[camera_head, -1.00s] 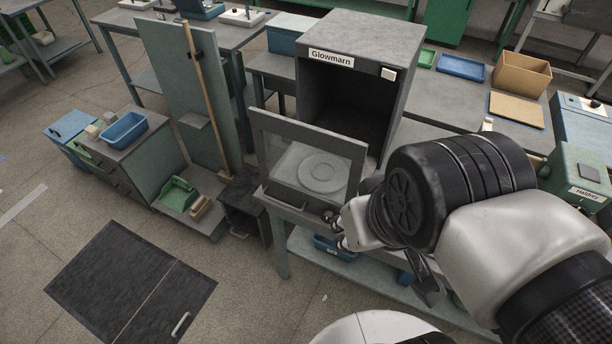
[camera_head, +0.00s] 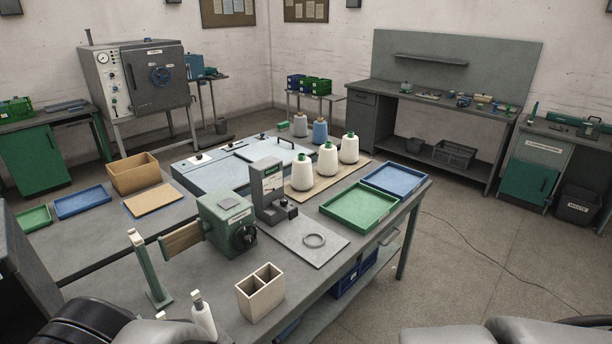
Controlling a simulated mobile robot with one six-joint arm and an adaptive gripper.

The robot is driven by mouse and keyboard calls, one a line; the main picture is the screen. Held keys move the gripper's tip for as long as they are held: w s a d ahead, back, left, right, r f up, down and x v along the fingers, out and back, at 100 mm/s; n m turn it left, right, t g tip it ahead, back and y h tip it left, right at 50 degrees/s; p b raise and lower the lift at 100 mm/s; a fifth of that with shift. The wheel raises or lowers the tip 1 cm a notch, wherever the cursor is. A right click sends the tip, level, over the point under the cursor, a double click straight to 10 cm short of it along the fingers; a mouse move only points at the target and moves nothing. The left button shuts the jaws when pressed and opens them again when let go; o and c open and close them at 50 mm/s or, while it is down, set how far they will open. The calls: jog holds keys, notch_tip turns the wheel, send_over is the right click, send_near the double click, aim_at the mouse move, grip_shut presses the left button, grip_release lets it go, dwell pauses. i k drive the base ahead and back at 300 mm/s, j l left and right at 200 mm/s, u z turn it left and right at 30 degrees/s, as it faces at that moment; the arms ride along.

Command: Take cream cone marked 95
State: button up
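Three cream cones with green tips stand upright in a row on a tan board (camera_head: 318,189): the near cone (camera_head: 302,173), the middle cone (camera_head: 327,159) and the far cone (camera_head: 349,149). No number can be read on any of them from here. Behind them stand a grey cone (camera_head: 300,126) and a blue cone (camera_head: 320,133). My gripper is not in view; only parts of my own body show along the bottom edge.
Right of the cones lie a green tray (camera_head: 341,224) and a blue tray (camera_head: 394,168), both empty. A grey stand (camera_head: 266,187), a green machine (camera_head: 225,216) and a divided box (camera_head: 259,295) stand nearer. The floor right of the bench is mostly clear.

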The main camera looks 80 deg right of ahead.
aim_at(301, 177)
jog(key=j+z, duration=0.1)
jog(key=z, duration=2.55)
jog(key=i+l, duration=0.6)
jog(key=i+l+z, duration=0.1)
jog(key=i+l, duration=0.65)
jog(key=i, duration=0.25)
jog(key=i+l, duration=0.2)
jog(key=i, duration=0.25)
jog(key=i+l+z, duration=0.1)
jog(key=i, duration=0.35)
jog(key=l, duration=0.1)
